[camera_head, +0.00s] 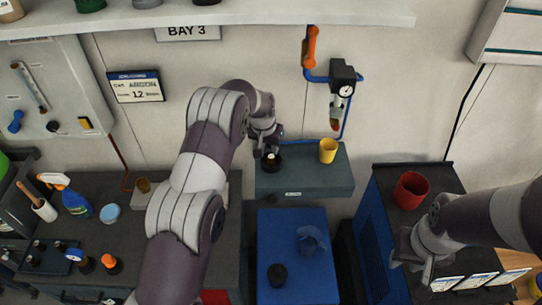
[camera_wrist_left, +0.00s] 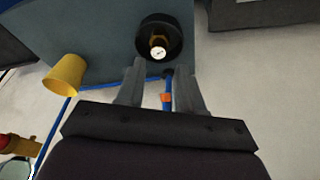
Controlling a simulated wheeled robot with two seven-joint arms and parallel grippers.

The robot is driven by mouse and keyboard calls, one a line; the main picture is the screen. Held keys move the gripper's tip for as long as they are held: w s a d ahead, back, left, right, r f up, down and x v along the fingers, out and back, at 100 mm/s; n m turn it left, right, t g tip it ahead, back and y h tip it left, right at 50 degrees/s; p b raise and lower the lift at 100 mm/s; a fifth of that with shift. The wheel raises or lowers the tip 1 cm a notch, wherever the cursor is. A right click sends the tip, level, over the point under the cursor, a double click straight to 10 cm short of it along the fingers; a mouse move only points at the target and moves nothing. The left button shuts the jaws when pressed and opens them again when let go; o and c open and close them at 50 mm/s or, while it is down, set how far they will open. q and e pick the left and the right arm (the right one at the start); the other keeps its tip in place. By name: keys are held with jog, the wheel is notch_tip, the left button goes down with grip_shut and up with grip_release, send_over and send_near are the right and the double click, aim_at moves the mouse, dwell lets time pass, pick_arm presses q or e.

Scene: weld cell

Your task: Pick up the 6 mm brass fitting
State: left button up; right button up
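A small brass-coloured piece with a white round top (camera_wrist_left: 158,46) sits in a round black holder (camera_wrist_left: 174,29) in the left wrist view; I take it for the fitting, but its marking is too small to read. In the head view the black holder (camera_head: 271,164) is on the grey-blue shelf (camera_head: 300,182) at the wall. My left gripper (camera_head: 267,146) is right by it. In the left wrist view its fingers (camera_wrist_left: 155,68) are apart with nothing gripped, the piece just beyond their tips. My right gripper (camera_head: 410,266) is open and empty over the right-hand bench.
A yellow cup (camera_head: 328,151) stands on the same shelf, right of the holder. A gauge with a blue hose (camera_head: 342,82) hangs on the wall above. A blue-topped cabinet (camera_head: 285,230) is below. A red cup (camera_head: 411,190) stands on the right bench.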

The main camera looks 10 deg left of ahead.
aim_at(271, 156)
pick_arm(q)
jog(key=f+p, duration=0.1)
jog(key=p, duration=0.1)
jog(key=shift+w+d+f+p, duration=0.3)
jog(key=shift+w+d+f, duration=0.05)
jog(key=shift+d, duration=0.05)
jog(key=p+x, duration=0.1)
jog(key=x, duration=0.1)
jog(key=shift+a+f, duration=0.1)
jog(key=shift+f, duration=0.35)
jog(key=shift+a+f, duration=0.3)
jog(key=shift+f, duration=0.15)
jog(key=shift+d, duration=0.25)
grip_shut()
jog(key=shift+a, duration=0.1)
